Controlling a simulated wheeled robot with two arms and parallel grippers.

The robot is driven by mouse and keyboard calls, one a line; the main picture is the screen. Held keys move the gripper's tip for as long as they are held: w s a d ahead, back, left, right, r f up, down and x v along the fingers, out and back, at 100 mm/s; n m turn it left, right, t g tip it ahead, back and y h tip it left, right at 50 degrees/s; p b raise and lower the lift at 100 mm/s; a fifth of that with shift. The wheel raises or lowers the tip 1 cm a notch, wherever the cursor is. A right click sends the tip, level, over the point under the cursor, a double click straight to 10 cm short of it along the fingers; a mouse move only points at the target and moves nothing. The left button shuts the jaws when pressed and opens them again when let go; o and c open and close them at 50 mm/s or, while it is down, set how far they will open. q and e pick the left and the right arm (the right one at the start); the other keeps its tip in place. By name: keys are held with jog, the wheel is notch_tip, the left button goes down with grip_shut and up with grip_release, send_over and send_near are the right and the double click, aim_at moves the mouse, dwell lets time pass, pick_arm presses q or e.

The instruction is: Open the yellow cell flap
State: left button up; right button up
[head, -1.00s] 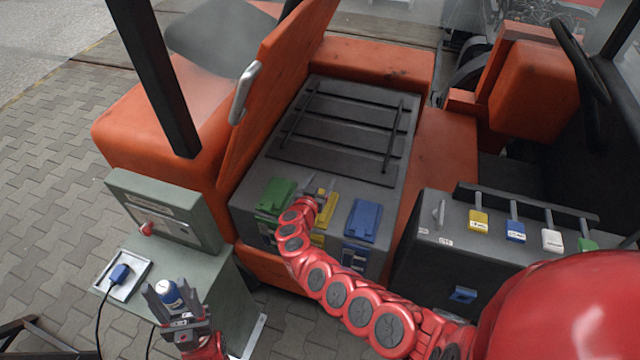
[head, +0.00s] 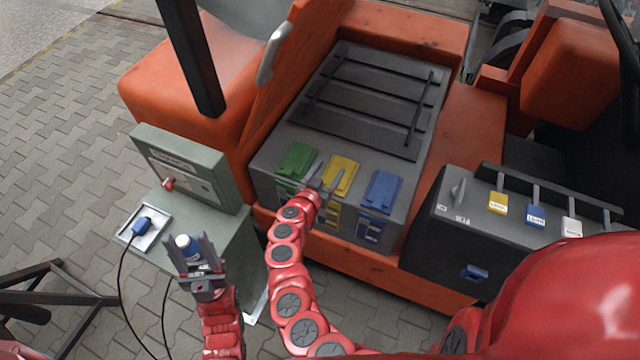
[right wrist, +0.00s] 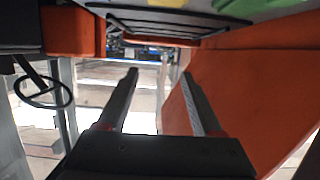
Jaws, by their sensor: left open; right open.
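The yellow cell flap (head: 341,174) lies closed on the sloped front of the dark battery box (head: 272,165), between a green flap (head: 297,160) and a blue flap (head: 382,191). My right gripper (head: 326,180) is open at the near left edge of the yellow flap and covers part of it; I cannot tell whether it touches. In the right wrist view its fingers (right wrist: 158,95) are apart with nothing between them. A sliver of yellow (right wrist: 170,3) shows at the top there.
An orange lid with a metal handle (head: 273,52) stands raised left of the box. A green-grey cabinet (head: 190,165) with a blue plug (head: 142,228) and cable is at left. A grey lever console (head: 450,235) stands at right. Paving is open at far left.

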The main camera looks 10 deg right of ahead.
jog(key=v, duration=0.5)
jog(key=shift+s+a, duration=0.2)
jog(key=shift+s, duration=0.1)
